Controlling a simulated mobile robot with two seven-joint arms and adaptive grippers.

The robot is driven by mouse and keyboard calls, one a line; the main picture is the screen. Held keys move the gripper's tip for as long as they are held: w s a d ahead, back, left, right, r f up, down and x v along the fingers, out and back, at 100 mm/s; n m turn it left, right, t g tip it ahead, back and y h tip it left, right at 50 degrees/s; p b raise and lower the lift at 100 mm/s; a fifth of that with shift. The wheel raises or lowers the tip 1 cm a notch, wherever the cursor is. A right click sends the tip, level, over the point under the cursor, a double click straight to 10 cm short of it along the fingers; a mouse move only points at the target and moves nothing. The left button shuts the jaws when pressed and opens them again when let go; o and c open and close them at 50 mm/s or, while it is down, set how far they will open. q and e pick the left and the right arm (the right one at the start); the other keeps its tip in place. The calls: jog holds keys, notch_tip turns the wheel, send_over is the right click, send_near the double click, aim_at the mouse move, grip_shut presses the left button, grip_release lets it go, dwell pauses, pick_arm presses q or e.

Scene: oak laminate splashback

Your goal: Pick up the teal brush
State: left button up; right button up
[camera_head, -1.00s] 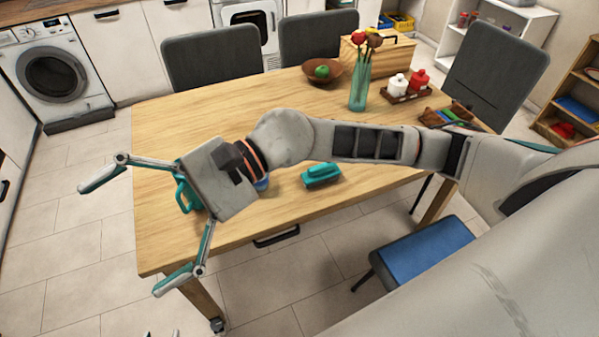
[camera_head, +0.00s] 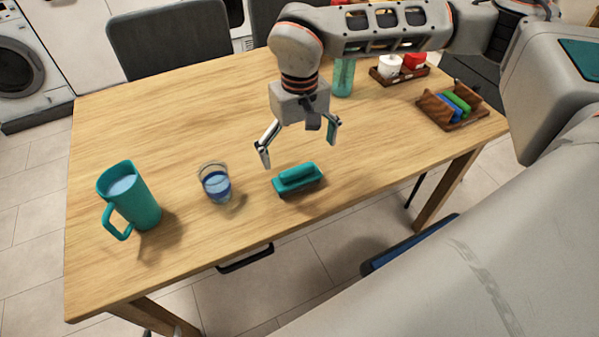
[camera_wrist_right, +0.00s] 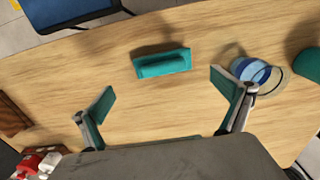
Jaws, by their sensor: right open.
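The teal brush (camera_head: 297,178) lies on the wooden table (camera_head: 175,125) near its front edge, with a block handle on top and a dark underside. It also shows in the right wrist view (camera_wrist_right: 163,63), ahead of the fingers and roughly centred between them. My right gripper (camera_head: 298,147) is open and empty. It hangs above the table just behind the brush, apart from it, fingers pointing down. In the wrist view its fingers (camera_wrist_right: 164,94) are spread wider than the brush is long. My left gripper is not in view.
A glass of blue liquid (camera_head: 215,184) stands left of the brush, and a teal pitcher (camera_head: 138,204) further left. A wooden tray with coloured blocks (camera_head: 452,106) and a caddy with white and red jars (camera_head: 398,70) stand at the right. The table between them is clear.

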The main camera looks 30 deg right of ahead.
aim_at(297, 168)
jog(key=f, duration=0.7)
jog(key=shift+a+f+b, duration=0.25)
jog(key=shift+a+b, duration=0.05)
jog(key=shift+b, duration=0.1)
jog(key=c, duration=1.2)
